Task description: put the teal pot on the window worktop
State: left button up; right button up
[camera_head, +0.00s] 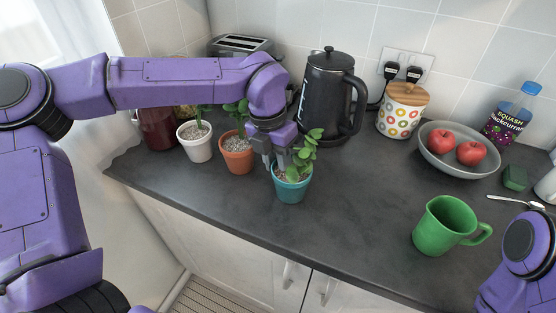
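The teal pot (290,189) with a green leafy plant is upright on the dark grey worktop (345,205), close to its front edge. It appears to rest on the surface. My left gripper (275,162) points down at the left part of the pot's rim, with one finger near the outer left side and the other by the plant. The fingers look a little apart with the rim around them; whether they grip it cannot be told. The bright window side is at far left, largely behind my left arm. My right gripper is out of view; part of my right arm shows at lower right.
A terracotta pot (238,158) and a white pot (200,149) stand just left of the teal pot. A black kettle (323,100) is behind it. A green mug (440,227), a grey bowl (460,168) with apples and a patterned jar (401,115) are right. The centre worktop is clear.

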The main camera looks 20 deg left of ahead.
pick_arm(q)
notch_tip(320, 180, up, 12)
jog(key=a, duration=0.2)
jog(key=shift+r, duration=0.2)
dwell(0.3)
